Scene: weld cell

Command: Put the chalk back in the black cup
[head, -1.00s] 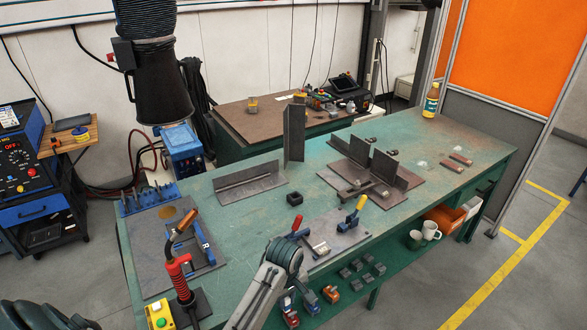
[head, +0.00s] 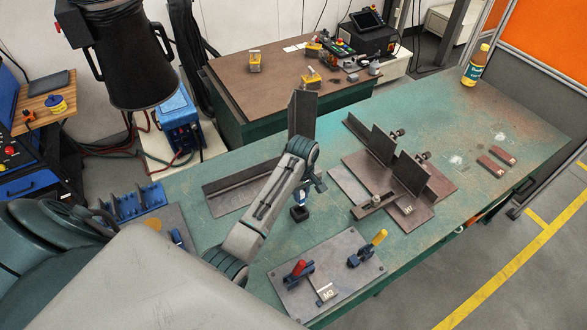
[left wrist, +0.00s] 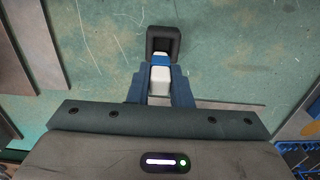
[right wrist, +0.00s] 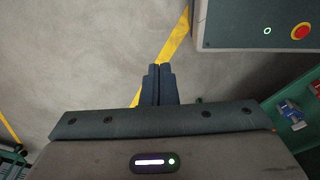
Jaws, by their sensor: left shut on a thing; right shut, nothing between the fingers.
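The black cup (head: 299,215) is a small square dark cup standing on the green table, near the middle of the head view. It also shows at the top middle of the left wrist view (left wrist: 164,31). My left gripper (head: 303,199) is shut on the white chalk (left wrist: 160,82), right at the cup. In the left wrist view the chalk's far end overlaps the cup's near rim; I cannot tell whether it is inside. My right gripper (right wrist: 158,68) is shut and empty above the grey floor, and is outside the head view.
An upright steel plate (head: 301,112) and an angle piece (head: 230,188) stand behind and left of the cup. A welded fixture (head: 375,172) is to the right. A clamp plate (head: 339,278) lies in front. Free table lies toward the bottle (head: 475,66).

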